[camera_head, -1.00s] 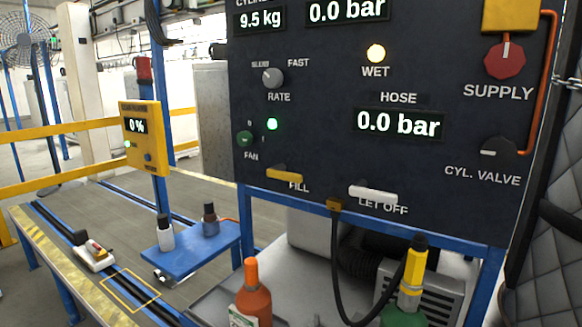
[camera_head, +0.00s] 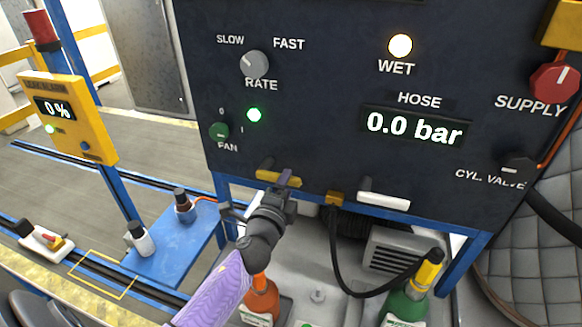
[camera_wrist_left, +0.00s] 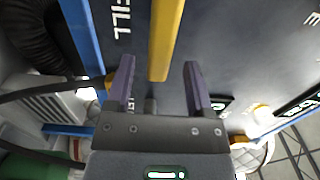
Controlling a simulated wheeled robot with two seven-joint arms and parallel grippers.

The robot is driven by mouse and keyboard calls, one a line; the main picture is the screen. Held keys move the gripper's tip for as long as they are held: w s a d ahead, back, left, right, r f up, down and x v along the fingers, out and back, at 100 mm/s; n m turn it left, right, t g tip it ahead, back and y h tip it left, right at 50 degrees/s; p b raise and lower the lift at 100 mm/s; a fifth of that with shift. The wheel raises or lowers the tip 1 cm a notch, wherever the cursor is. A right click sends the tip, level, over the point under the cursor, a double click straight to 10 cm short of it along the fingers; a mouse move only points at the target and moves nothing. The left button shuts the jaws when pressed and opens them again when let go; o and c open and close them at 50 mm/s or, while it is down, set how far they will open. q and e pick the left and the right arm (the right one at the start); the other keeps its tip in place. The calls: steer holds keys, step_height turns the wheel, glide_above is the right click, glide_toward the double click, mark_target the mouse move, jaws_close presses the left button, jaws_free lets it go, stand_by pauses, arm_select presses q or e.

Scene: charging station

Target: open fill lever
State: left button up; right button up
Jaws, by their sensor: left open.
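The yellow fill lever (camera_head: 266,176) sticks out from the lower left edge of the dark panel. My left gripper (camera_head: 283,180) is in front of it and covers its right part and the FILL label in the head view. In the left wrist view the yellow lever (camera_wrist_left: 166,35) runs down from the top, and its end reaches between the two spread fingers of my left gripper (camera_wrist_left: 158,66). The fingers are open, with a gap on each side of the lever. My right gripper is not in view.
The white let-off lever (camera_head: 383,200) sits right of the fill lever. A black hose (camera_head: 335,270) hangs below the panel. An orange bottle (camera_head: 262,297) and a green cylinder (camera_head: 406,305) stand below. The hose display (camera_head: 415,128) reads 0.0 bar.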

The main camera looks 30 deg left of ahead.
arm_select(q)
steer(key=x, duration=0.4)
steer(key=shift+w+a+f, duration=0.1)
steer(key=shift+w, duration=0.1)
jaws_close()
stand_by(1.2)
